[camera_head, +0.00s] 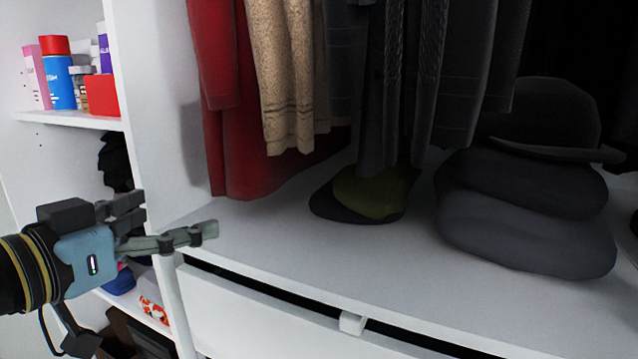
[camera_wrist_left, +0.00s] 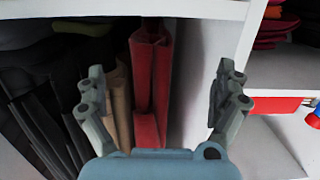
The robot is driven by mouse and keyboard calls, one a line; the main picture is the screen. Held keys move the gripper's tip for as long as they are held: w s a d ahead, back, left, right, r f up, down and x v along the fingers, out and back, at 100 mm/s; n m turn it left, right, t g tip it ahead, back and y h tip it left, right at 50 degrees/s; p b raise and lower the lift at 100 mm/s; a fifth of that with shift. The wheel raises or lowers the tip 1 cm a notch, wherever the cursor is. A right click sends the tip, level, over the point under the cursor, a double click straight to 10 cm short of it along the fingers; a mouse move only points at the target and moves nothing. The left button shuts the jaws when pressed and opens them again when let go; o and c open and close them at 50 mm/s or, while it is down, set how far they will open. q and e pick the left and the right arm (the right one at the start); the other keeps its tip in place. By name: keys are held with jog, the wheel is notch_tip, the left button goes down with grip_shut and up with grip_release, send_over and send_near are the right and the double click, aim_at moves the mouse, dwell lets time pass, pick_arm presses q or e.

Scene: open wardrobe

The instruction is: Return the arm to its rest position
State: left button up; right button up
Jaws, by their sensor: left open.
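My left gripper (camera_head: 176,214) comes in from the left in the head view, in front of the wardrobe's white upright divider (camera_head: 150,110). Its two fingers are spread apart with nothing between them. In the left wrist view the open fingers (camera_wrist_left: 162,80) frame a red garment (camera_wrist_left: 149,85) and the white panel behind. The gripper appears apart from the hanging clothes. My right gripper is in neither view.
A red garment (camera_head: 222,100) and a beige knit (camera_head: 285,75) hang beside dark clothes. A drawer (camera_head: 260,315) is slightly open below. Bottles (camera_head: 60,80) stand on the left shelf.

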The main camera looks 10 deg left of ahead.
pick_arm(q)
jog(key=s+a+f+n+g+y, duration=0.25)
jog(key=s+f+g, duration=0.35)
jog(key=s+f, duration=0.45)
jog(key=s+a+f+n+g+y, duration=0.1)
jog(key=s+a+f+g+y, duration=0.4)
jog(key=s+f, duration=0.6)
jog(key=s+f+g+h+b, duration=0.1)
jog(key=s+f, duration=0.1)
jog(key=f, duration=1.2)
jog(key=s+f+g+b, duration=0.2)
jog(key=f, duration=1.3)
jog(key=s+a+f+b, duration=0.1)
jog(key=s+f, duration=1.4)
jog(key=s, duration=0.2)
jog(key=shift+a+g, duration=0.2)
jog(key=shift+g, duration=0.1)
